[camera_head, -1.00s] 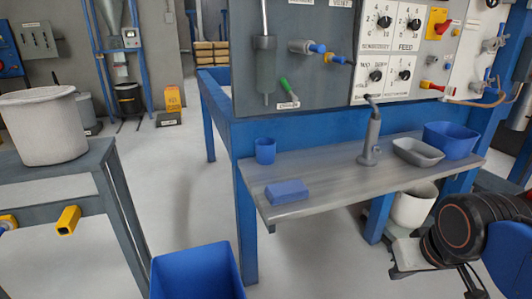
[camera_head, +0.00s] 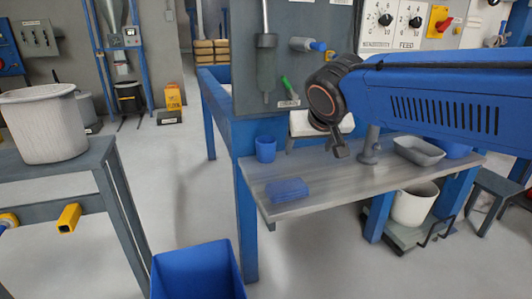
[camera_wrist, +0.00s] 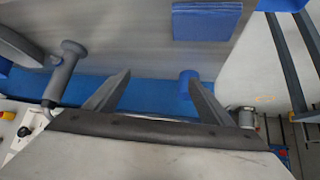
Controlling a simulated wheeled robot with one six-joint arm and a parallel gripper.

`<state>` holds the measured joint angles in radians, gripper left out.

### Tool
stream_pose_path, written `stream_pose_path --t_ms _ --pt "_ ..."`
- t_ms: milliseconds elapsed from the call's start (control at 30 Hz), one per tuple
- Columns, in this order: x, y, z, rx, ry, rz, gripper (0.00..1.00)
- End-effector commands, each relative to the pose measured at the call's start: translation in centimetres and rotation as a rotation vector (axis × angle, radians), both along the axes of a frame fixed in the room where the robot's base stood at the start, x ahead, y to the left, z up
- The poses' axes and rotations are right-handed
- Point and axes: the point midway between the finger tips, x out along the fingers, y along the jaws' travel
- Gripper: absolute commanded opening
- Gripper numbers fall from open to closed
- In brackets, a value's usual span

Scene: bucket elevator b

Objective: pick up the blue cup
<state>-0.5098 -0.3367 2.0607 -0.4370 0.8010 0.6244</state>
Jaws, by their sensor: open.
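The blue cup (camera_head: 265,149) stands upright at the left end of the grey shelf (camera_head: 345,176), near its back edge. My gripper (camera_head: 314,145) is above the shelf, to the right of the cup in the head view and apart from it. In the wrist view my gripper (camera_wrist: 157,78) is open, with nothing between its fingers. There the cup (camera_wrist: 185,75) appears just by the tip of the right finger, which hides part of it. I cannot tell the distance between finger and cup.
A blue block (camera_head: 287,190) lies on the shelf in front of the cup. A grey post-like tool (camera_head: 371,148) and a grey tray (camera_head: 418,151) stand to the right. A blue bin (camera_head: 197,270) is on the floor. The upright panel (camera_head: 285,60) rises behind the shelf.

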Motion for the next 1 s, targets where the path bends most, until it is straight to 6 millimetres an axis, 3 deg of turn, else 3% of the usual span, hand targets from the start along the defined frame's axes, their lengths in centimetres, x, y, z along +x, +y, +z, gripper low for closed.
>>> stream_pose_path --t_ms 33,100,300,467,1000 --pt "1.2 2.4 0.8 0.006 -0.019 0.018 0.75" --pt "2.4 4.9 1.7 0.019 -0.044 0.031 0.75" --pt "4.1 9.2 3.3 0.045 -0.088 0.053 0.75" --pt "5.1 9.9 2.8 0.049 -0.093 0.054 0.75" --pt "11.8 10.6 -3.5 0.048 -0.092 0.053 0.75"
